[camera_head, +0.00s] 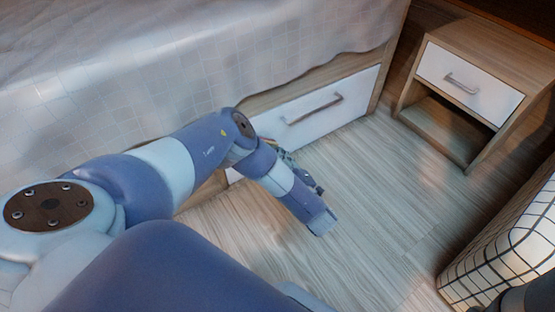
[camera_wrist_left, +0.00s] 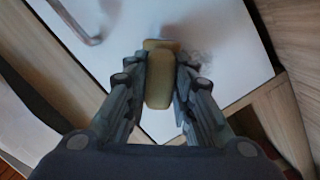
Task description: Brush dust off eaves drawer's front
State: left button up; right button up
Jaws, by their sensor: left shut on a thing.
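The eaves drawer's white front (camera_head: 335,115) with its grey bar handle (camera_head: 313,108) is under the bed in the head view. The drawer front (camera_wrist_left: 225,35) fills much of the left wrist view, with the handle (camera_wrist_left: 75,18) at the upper left. My left gripper (camera_wrist_left: 161,78) is shut on a tan, block-shaped brush (camera_wrist_left: 159,88). The brush's far end is at or very close to the drawer front; contact is not certain. A faint grey dust patch (camera_wrist_left: 203,58) shows just right of the brush. In the head view my arm mostly hides the left gripper (camera_head: 284,157). My right gripper is not seen.
A bed with a pale cover (camera_head: 190,60) stands above the drawer. A wooden nightstand (camera_head: 460,85) with a white drawer is at the upper right. A white grid-patterned object (camera_head: 510,245) stands at the lower right. The wooden floor (camera_head: 375,200) between them is clear.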

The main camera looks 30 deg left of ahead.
pick_arm(q)
jog(key=shift+x, duration=0.85)
dwell(0.4)
jog(key=shift+s+r, duration=0.1)
jog(key=shift+r, duration=0.05)
